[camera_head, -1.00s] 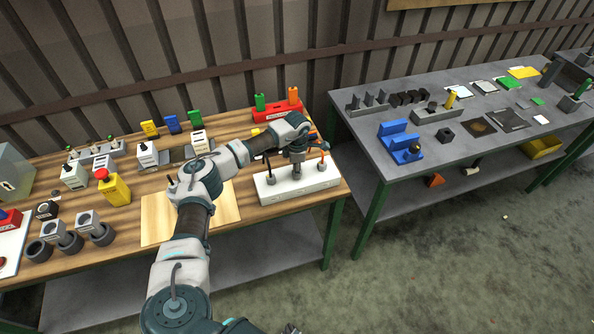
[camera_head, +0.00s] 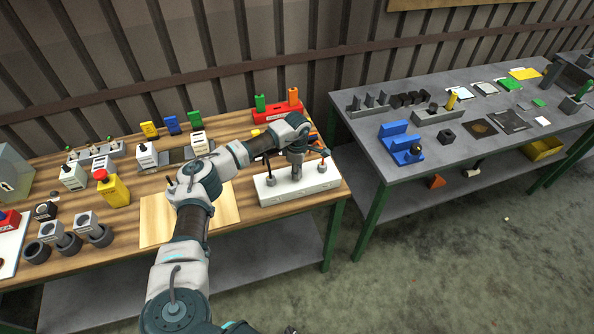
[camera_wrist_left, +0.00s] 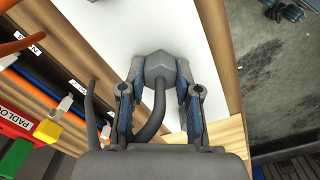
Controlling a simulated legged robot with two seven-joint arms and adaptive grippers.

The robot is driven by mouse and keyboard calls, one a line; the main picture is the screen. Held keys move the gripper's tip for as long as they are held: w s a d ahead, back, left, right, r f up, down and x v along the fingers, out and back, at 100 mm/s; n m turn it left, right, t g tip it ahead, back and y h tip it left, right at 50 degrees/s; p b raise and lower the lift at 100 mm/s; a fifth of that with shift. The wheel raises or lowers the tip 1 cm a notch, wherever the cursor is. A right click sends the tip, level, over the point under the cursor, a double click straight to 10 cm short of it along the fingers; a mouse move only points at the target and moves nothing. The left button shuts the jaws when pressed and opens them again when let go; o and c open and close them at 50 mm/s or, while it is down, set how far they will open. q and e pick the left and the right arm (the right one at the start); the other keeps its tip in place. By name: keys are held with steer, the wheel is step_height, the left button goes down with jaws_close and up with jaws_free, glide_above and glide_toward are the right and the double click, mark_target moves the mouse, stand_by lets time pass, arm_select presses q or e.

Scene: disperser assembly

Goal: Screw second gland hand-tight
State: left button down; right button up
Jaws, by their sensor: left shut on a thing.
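A white block (camera_head: 305,187) lies near the front right edge of the wooden bench. Dark glands stand on it, one at its left end (camera_head: 270,180) and one at its right end (camera_head: 322,168). My left gripper (camera_head: 296,172) points down over the middle of the block. In the left wrist view my left gripper (camera_wrist_left: 160,76) is shut on a grey hexagonal gland (camera_wrist_left: 158,64), with a finger on each side. A dark cable (camera_wrist_left: 154,112) runs from the gland toward the palm. The gland's seat is hidden. A small piece at the bottom edge may be my right gripper (camera_head: 290,330).
A red holder (camera_head: 276,113) with green and orange handles stands behind the block. In the left wrist view, orange and dark handles (camera_wrist_left: 30,85) lie left of the block. A light wooden board (camera_head: 160,220) lies left. A grey table (camera_head: 375,148) stands across a gap.

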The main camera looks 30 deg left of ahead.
arm_select(q)
steer(key=c, duration=1.1)
jaws_free()
steer(key=shift+w, duration=0.1)
steer(key=shift+o, duration=1.4)
step_height(320, 180, up, 12)
steer(key=shift+a+f, duration=0.1)
steer(key=shift+w+f, duration=0.1)
